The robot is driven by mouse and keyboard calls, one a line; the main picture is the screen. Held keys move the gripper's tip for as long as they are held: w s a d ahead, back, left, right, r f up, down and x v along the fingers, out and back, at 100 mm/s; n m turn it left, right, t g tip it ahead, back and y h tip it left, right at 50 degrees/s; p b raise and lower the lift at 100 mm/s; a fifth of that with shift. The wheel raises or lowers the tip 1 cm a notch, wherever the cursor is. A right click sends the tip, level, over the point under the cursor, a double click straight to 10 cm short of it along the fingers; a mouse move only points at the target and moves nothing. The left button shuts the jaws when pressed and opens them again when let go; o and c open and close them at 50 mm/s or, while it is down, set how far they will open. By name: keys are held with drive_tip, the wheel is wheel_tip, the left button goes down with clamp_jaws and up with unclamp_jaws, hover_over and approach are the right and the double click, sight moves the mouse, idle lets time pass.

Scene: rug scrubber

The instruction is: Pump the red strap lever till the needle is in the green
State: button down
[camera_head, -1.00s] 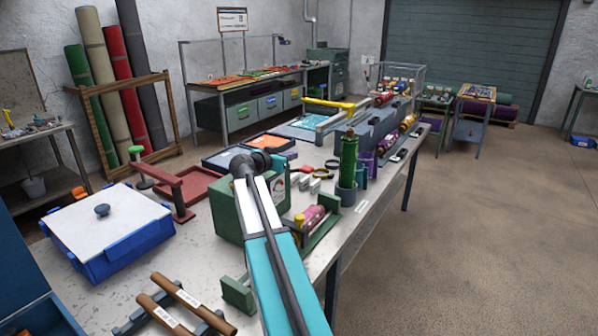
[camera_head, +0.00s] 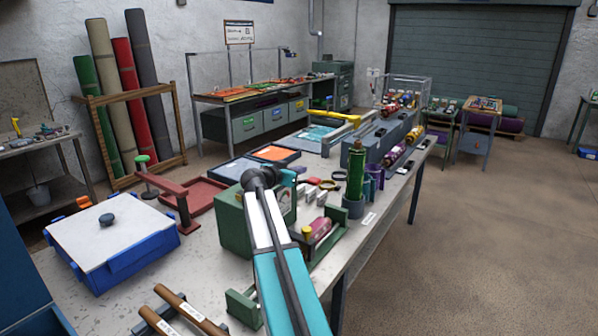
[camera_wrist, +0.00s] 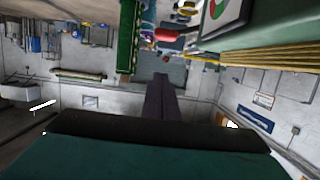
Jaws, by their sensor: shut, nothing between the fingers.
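A dark red arm (camera_head: 170,186) on a red post stands at the left of the bench, with a green knob near its far end. I cannot tell whether it is the strap lever. A green box (camera_head: 233,224) stands right of it, partly behind my arm. A pale dial (camera_head: 284,205) shows on its side; its needle is too small to read. A red, green and white dial face (camera_wrist: 226,10) shows at the top of the wrist view, cut off. A small red rounded part (camera_wrist: 168,35) is beyond my fingers. My gripper (camera_wrist: 160,82) is shut and empty, apart from these things.
A blue box with a white lid (camera_head: 110,225) stands at the left front. A green cylinder (camera_head: 356,175) stands upright right of my arm, and a pink roll (camera_head: 322,228) lies in a green cradle. Trays (camera_head: 275,153) lie behind. The floor at right is clear.

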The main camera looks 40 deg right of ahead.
drive_tip(key=p, duration=0.3)
hover_over(310, 178)
drive_tip(key=s+a, duration=0.2)
drive_tip(key=f, duration=0.2)
drive_tip(key=shift+s+a+f+p, duration=0.15)
drive_tip(key=shift+f+p, duration=0.25)
drive_tip(key=shift+f, duration=0.6)
drive_tip(key=shift+s+a+f+p, duration=0.15)
drive_tip(key=shift+f+p, duration=0.25)
drive_tip(key=shift+f, duration=0.55)
drive_tip(key=shift+f, duration=0.15)
